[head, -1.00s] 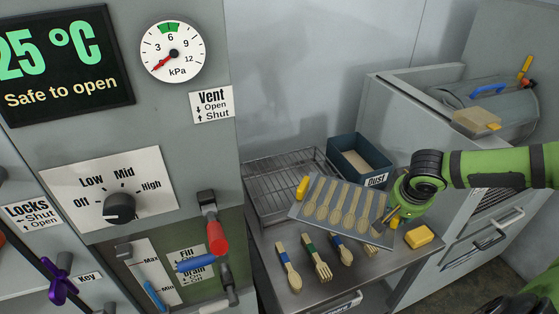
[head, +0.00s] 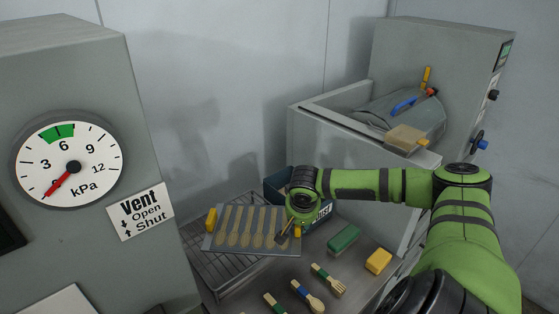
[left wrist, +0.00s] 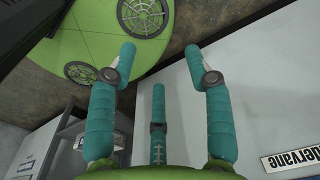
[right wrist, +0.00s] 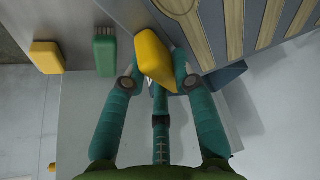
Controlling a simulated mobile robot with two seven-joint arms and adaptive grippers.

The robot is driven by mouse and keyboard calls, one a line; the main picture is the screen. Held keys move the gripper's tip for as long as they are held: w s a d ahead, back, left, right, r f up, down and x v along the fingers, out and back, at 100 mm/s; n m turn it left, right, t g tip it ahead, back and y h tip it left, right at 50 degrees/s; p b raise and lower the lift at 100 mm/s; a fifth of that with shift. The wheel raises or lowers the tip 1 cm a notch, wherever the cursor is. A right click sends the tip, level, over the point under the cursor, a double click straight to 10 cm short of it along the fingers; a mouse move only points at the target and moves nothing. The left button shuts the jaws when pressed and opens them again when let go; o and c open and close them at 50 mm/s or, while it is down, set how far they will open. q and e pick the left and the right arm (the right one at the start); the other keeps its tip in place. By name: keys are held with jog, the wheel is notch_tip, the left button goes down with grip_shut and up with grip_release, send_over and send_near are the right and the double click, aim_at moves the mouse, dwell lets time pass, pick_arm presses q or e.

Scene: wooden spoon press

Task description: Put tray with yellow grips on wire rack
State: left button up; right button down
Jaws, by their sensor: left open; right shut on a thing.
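The grey tray (head: 213,243) holds a row of wooden spoon shapes and has a yellow grip (head: 211,219) at its left end. My right gripper (head: 291,229) is at the tray's right end. In the right wrist view, my right gripper (right wrist: 158,72) is shut on the other yellow grip (right wrist: 152,55), with the tray (right wrist: 205,55) beyond it. The wire rack (head: 207,268) lies under the tray in the head view, partly hidden by it. I cannot tell whether they touch. My left gripper (left wrist: 165,62) is open and empty, away from the tray.
A dark blue bin (head: 275,186) stands behind my right gripper. A green block (head: 343,239), a yellow block (head: 378,261) and several wooden utensils (head: 328,280) lie on the metal table right of the rack. A grey press cabinet (head: 80,150) with a gauge stands at left.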

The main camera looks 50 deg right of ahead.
aim_at(282, 219)
jog(key=w+f, duration=0.1)
jog(key=w, duration=0.1)
jog(key=w+f, duration=0.1)
jog(key=w+f+p, duration=0.1)
jog(key=w, duration=0.1)
jog(key=shift+w+a, duration=0.15)
jog(key=shift+w, duration=0.2)
jog(key=shift+w+f, duration=0.15)
jog(key=shift+w, duration=0.1)
jog(key=shift+w+f, duration=0.15)
jog(key=shift+f, duration=0.05)
notch_tip(282, 219, down, 3)
jog(key=shift+f+p, duration=0.1)
jog(key=shift+p, duration=0.6)
pick_arm(q)
jog(key=r, duration=0.1)
jog(key=w, duration=0.1)
jog(key=r, duration=0.1)
jog(key=shift+w+a+r, duration=0.15)
jog(key=shift+w+r, duration=0.1)
jog(key=shift+r, duration=0.1)
pick_arm(e)
jog(key=shift+f, duration=0.45)
jog(key=c, duration=1)
grip_release()
